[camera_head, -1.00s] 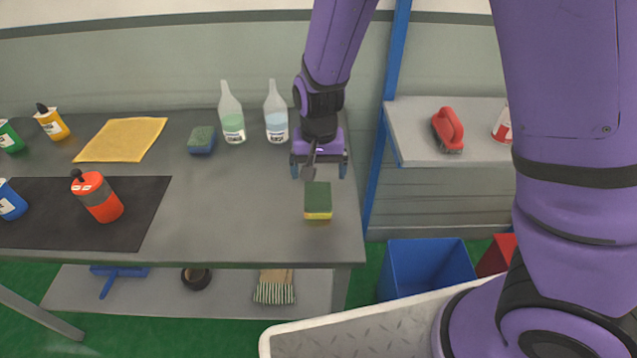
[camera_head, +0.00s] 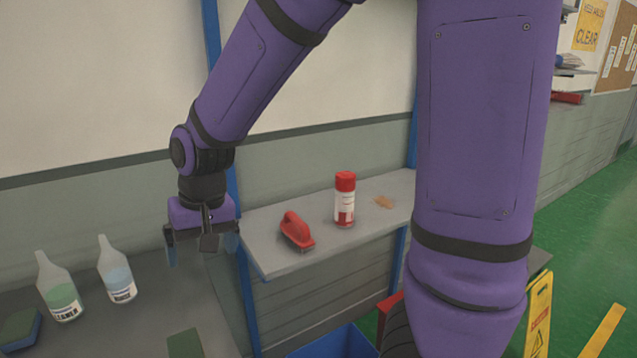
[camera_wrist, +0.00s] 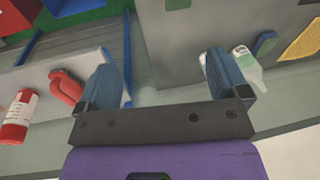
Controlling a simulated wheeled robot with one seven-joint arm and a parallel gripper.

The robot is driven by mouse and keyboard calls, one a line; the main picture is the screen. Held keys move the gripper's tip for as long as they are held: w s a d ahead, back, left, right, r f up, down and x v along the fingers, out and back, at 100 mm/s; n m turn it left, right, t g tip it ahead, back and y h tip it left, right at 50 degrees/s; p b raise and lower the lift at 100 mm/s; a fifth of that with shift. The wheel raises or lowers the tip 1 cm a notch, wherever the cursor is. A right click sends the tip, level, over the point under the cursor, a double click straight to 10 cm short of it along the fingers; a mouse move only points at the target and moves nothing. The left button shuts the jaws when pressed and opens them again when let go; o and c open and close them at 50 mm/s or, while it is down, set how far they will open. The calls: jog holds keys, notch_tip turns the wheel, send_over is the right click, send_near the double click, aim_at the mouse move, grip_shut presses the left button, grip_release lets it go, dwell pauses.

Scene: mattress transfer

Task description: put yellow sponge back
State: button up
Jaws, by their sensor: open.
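The yellow sponge (camera_head: 185,343) with a green top lies on the grey table at the bottom edge of the head view, partly cut off; only its green top shows. A similar blue sponge (camera_head: 18,330) with a green top lies at the lower left.
Two bottles, cleaner (camera_head: 60,290) and rinse (camera_head: 118,272), stand left of my gripper. A grey shelf (camera_head: 275,257) to the right holds a red brush (camera_head: 297,231), a red-capped can (camera_head: 345,200) and a small tan item (camera_head: 384,202). A blue post (camera_head: 243,290) separates table and shelf.

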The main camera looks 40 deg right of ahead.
jog(key=s+d+r+n+t+h, duration=0.1)
jog(key=s+d+r+t, duration=0.3)
jog(key=s+d+r, duration=0.8)
jog(key=s+r, duration=0.2)
jog(key=s, duration=0.2)
jog(key=shift+s+d+h, duration=0.2)
jog(key=shift+h, duration=0.1)
